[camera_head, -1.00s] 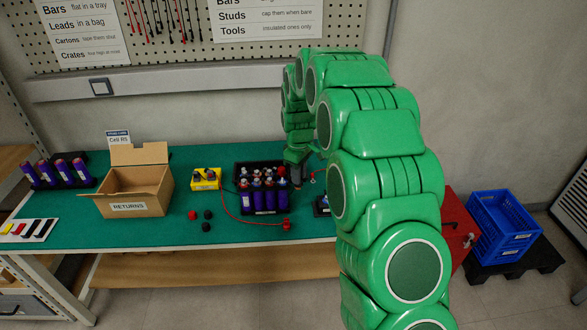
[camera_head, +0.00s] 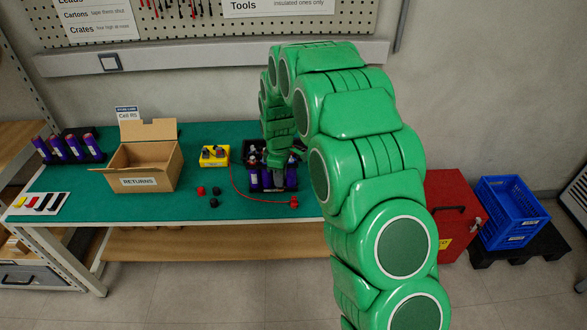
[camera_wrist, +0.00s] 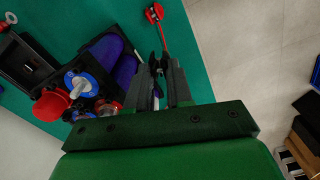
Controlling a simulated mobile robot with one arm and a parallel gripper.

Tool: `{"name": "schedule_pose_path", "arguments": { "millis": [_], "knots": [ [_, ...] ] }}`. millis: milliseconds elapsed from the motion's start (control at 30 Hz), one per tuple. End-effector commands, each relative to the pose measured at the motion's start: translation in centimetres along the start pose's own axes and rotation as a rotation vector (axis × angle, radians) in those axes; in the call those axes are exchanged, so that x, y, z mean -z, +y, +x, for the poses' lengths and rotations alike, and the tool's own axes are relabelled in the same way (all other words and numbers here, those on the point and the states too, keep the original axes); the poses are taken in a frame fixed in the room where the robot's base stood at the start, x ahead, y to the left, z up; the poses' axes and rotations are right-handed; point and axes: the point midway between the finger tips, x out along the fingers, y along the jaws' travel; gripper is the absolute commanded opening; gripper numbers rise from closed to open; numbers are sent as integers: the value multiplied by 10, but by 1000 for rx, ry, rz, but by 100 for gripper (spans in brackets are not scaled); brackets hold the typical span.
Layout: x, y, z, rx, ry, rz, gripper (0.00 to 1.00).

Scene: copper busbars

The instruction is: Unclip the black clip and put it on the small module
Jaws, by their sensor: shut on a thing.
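My gripper (camera_wrist: 163,92) is shut on the black clip (camera_wrist: 157,66), a small dark piece between the fingertips in the wrist view. The module with purple cells in a black tray (camera_wrist: 118,60) lies just left of the fingers. A red cap and blue-ringed terminals show on it. In the head view the purple module (camera_head: 290,180) is partly covered by my arm, and my gripper is hidden there. A black box with a slot (camera_wrist: 28,62) shows at the upper left of the wrist view; I cannot tell if it is the small module.
A red clip (camera_head: 294,202) lies on the green mat, joined by a red lead to the yellow box (camera_head: 214,156). Red and black caps (camera_head: 213,195) lie nearby. The returns carton (camera_head: 148,165) stands left.

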Motion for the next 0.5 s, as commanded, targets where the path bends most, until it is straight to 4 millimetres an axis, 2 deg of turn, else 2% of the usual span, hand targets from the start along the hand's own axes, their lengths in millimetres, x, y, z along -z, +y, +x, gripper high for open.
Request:
{"name": "schedule_pose_path", "arguments": {
  "millis": [33,200,500],
  "knots": [
    [10,-6,5,2,-1,-58,0],
    [32,-20,17,1,0,-220,0],
    [42,-26,26,-1,2,-296,0]
  ]
}}
